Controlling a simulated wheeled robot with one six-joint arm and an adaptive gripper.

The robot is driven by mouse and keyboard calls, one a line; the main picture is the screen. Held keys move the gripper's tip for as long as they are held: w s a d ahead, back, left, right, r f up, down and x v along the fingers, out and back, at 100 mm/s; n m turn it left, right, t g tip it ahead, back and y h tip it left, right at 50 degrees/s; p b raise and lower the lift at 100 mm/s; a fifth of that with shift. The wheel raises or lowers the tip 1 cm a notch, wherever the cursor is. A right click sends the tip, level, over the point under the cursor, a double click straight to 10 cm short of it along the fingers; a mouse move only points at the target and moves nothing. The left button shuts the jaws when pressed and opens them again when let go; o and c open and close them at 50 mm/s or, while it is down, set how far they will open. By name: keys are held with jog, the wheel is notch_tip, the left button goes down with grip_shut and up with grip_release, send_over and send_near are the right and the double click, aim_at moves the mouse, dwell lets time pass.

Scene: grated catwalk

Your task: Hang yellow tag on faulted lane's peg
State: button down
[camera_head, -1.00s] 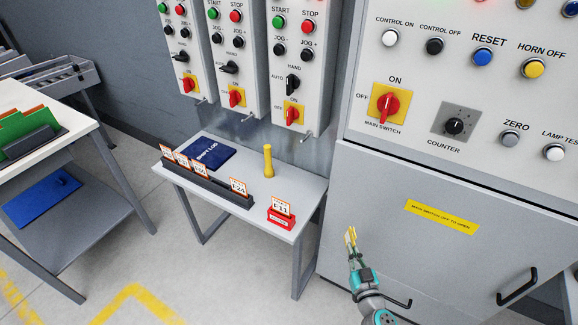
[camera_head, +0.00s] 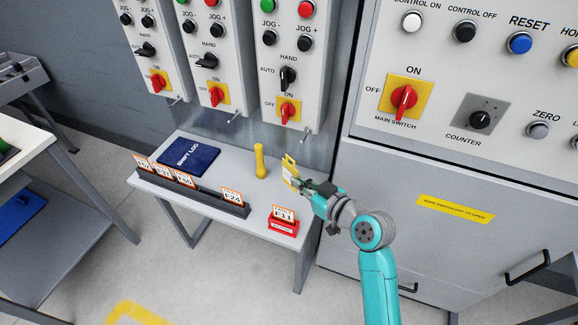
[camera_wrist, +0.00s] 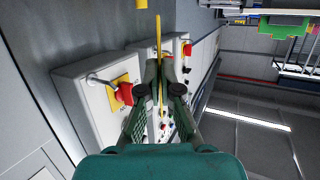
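My gripper (camera_head: 303,184) is shut on the yellow tag (camera_head: 289,170), which stands up from the fingertips over the back right of the small table. In the wrist view the tag (camera_wrist: 158,55) shows edge-on between the fingers. Three lane boxes hang on the wall, each with a short metal peg at its bottom: left peg (camera_head: 177,100), middle peg (camera_head: 235,117) and right peg (camera_head: 306,134). All three pegs look bare. The tag is below and left of the right peg in the picture, apart from it. I cannot tell from lamps which lane is faulted.
The small table (camera_head: 262,208) bears a yellow post (camera_head: 260,160), a blue shift log (camera_head: 189,157), a dark rack (camera_head: 205,191) of cards and a red holder (camera_head: 283,227) with a card reading about E11. A large grey cabinet (camera_head: 400,190) stands close on the right.

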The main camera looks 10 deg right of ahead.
jog(key=w+d, duration=0.6)
jog(key=w, duration=0.3)
jog(key=shift+d+f+m+h, duration=0.25)
jog(key=shift+f+m+h, duration=0.05)
jog(key=shift+h, duration=0.1)
dwell(1.2)
jog(key=shift+w+f, duration=0.1)
dwell(0.6)
jog(key=c, duration=1.2)
grip_release()
jog(key=shift+c, duration=0.2)
jog(key=v, duration=1.2)
